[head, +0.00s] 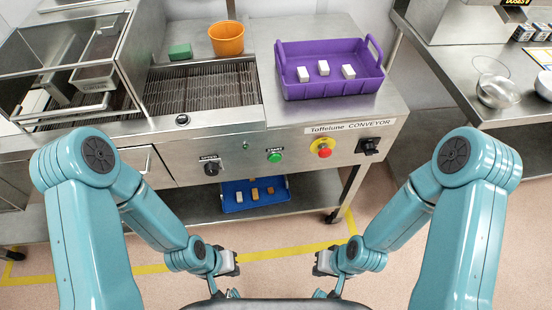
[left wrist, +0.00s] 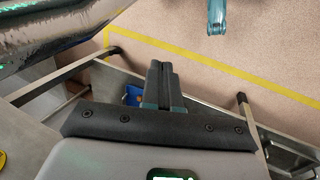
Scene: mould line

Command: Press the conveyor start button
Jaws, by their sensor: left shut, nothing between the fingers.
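The green start button (head: 275,156) is on the front panel of the conveyor (head: 225,150), with a small label above it. Nothing touches it. My left gripper (head: 234,263) is low in front of the panel, below and left of the button and well apart from it. In the left wrist view its dark fingers (left wrist: 162,82) are together and empty. My right gripper (head: 318,263) is at a similar height, below and right of the button. Its fingers are too small to read. The button cannot be made out in the left wrist view.
A red stop button on yellow (head: 323,148) and a black switch (head: 369,146) are right of the green button; a black knob (head: 211,165) is left. A purple tray (head: 330,88) and orange cup (head: 226,38) stand above. A blue tray (head: 229,206) is on the lower shelf.

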